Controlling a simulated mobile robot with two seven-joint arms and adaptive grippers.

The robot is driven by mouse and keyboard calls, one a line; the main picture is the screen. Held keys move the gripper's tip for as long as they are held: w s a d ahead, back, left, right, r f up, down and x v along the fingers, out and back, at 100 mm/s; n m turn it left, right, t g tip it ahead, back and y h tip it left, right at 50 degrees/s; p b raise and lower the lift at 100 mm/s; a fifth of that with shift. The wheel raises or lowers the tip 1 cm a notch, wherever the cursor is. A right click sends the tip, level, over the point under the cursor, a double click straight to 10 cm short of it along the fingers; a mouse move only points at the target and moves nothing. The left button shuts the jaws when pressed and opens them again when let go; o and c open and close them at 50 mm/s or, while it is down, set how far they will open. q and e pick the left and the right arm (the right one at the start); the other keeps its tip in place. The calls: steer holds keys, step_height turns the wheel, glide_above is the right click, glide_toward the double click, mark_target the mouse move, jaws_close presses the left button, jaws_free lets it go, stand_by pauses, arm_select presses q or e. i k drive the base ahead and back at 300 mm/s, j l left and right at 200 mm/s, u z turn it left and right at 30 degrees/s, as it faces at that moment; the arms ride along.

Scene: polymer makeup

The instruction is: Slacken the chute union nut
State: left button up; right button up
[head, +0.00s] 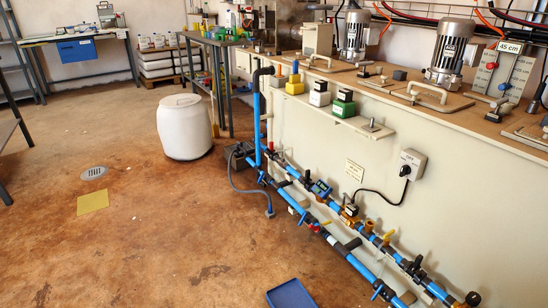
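I cannot pick out a chute or its union nut with certainty. Blue pipework with black fittings runs low along the front of the big cream tank unit (300,140). It includes an upright blue pipe (257,115) at the left end. A small blue meter (321,188) and a brass valve with a black top (350,211) sit on the upper run. The fittings are too small to tell which are union nuts. Neither of my grippers is in view.
A white drum (185,127) stands on the brown floor left of the pipes. A blue tray (290,294) lies at the bottom edge. Motors (451,50) and lidded hatches top the unit. A yellow sheet (92,201) and a drain (94,173) mark otherwise open floor at left.

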mark_target(272, 153)
steer(key=i+j+u, duration=0.25)
steer(key=j, duration=0.2)
steer(key=i+j+u, duration=0.45)
steer(key=i, duration=0.25)
steer(key=i+j+u, duration=0.2)
steer(key=i+j, duration=0.15)
steer(key=i, duration=0.15)
steer(key=i+j+u, duration=0.2)
steer(key=i, duration=0.3)
steer(key=i+z, duration=0.35)
steer(key=i+j+z, duration=0.1)
steer(key=i+z, duration=0.2)
steer(key=i, duration=0.3)
steer(key=i+j+z, duration=0.2)
steer(key=i+z, duration=0.35)
steer(key=z, duration=0.2)
steer(key=i+z, duration=0.2)
steer(key=z, duration=0.2)
steer(key=i+j+z, duration=0.15)
steer(key=z, duration=0.25)
steer(key=i+j+z, duration=0.15)
steer(key=z, duration=0.25)
steer(key=i+z, duration=0.3)
steer(key=i+j+z, duration=0.5)
steer(key=i+z, duration=0.15)
steer(key=i, duration=0.1)
